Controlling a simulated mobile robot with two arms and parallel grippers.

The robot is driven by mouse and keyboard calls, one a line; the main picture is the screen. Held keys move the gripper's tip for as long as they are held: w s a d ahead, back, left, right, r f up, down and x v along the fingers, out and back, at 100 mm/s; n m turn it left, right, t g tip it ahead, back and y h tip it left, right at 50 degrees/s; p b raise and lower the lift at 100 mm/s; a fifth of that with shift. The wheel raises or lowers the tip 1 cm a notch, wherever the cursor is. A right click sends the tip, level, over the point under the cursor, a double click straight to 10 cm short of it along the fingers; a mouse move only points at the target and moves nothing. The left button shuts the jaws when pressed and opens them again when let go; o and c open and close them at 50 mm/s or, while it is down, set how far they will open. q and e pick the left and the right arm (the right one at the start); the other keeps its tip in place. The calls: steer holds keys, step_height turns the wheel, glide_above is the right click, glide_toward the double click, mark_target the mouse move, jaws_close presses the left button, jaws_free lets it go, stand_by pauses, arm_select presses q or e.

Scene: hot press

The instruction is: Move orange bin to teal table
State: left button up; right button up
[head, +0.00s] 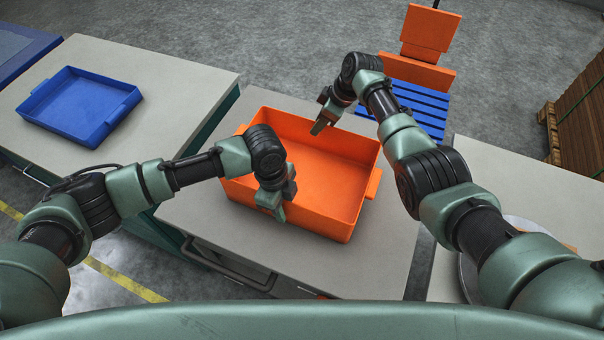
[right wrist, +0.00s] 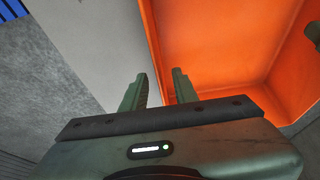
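The orange bin (head: 325,185) is wide, open and looks empty. It sits on a grey-topped table (head: 210,215) in the middle of the head view. My left gripper (head: 276,201) is at the bin's near side, over its near wall; its finger gap is unclear. My right gripper (head: 320,126) is at the far wall. In the right wrist view its fingers (right wrist: 158,90) are spread apart, with the edge of the orange bin (right wrist: 205,40) between them. The table at left (head: 165,75) has a grey top and teal sides.
A blue bin (head: 82,105) stands on the left table, with free top behind and right of it. A blue slatted surface (head: 415,105) and orange panels (head: 428,35) stand beyond the orange bin. Another grey-topped table (head: 500,170) is at right.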

arm_select(q)
jaws_close()
arm_select(e)
jaws_close()
steer(key=shift+d, duration=0.1)
stand_by(1.1)
